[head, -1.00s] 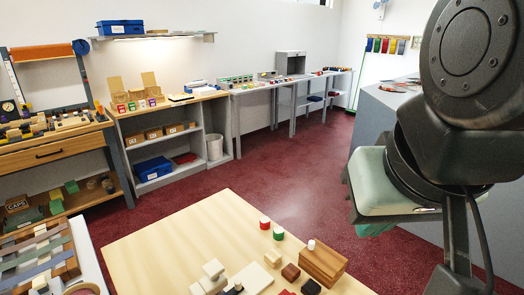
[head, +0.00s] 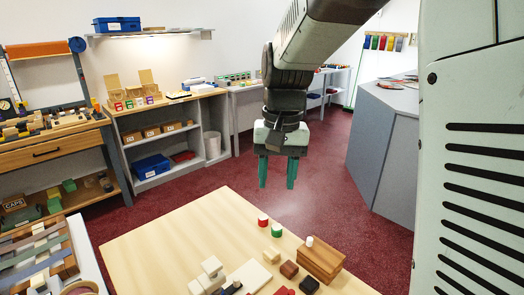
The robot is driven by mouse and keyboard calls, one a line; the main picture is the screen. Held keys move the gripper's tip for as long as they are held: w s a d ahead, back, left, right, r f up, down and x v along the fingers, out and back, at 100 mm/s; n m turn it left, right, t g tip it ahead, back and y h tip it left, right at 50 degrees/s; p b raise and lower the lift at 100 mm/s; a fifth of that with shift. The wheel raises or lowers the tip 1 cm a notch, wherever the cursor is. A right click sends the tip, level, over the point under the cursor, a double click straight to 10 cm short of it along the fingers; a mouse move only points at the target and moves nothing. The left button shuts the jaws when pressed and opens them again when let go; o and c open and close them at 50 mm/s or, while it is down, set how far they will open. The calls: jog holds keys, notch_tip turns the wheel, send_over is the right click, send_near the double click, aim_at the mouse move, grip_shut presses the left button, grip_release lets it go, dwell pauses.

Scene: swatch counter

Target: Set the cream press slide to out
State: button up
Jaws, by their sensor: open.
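I cannot tell for sure which thing is the cream press or how its slide stands. A cluster of cream blocks (head: 207,278) stands on the light wooden table (head: 165,237), at its near middle, with a dark piece beside it. A flat cream slab (head: 248,275) lies just right of the cluster. A small cream block (head: 271,254) lies farther back. My gripper (head: 278,176) points down, its two green fingers apart and empty. It appears in the picture above the table's far corner, away from the cream pieces.
The table also carries a brown wooden box (head: 321,260) with a white-topped piece, small brown and black blocks, a red-and-white cylinder (head: 263,220) and a green-and-white one (head: 277,231). The table's left part is bare. Shelves (head: 163,160) line the back wall.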

jog(key=w+a+f+g, duration=0.1)
jog(key=w+a+f, duration=0.2)
jog(key=f, duration=0.3)
jog(key=w+a+f+g, duration=0.1)
jog(key=w+a+f, duration=0.15)
jog(key=f, duration=0.25)
jog(key=g, duration=0.2)
send_near(236, 278)
jog(key=shift+h, duration=0.3)
jog(key=x, duration=0.8)
jog(key=shift+s+a+f, duration=0.1)
jog(key=shift+a+f, duration=0.15)
jog(key=shift+f, duration=0.05)
grip_shut()
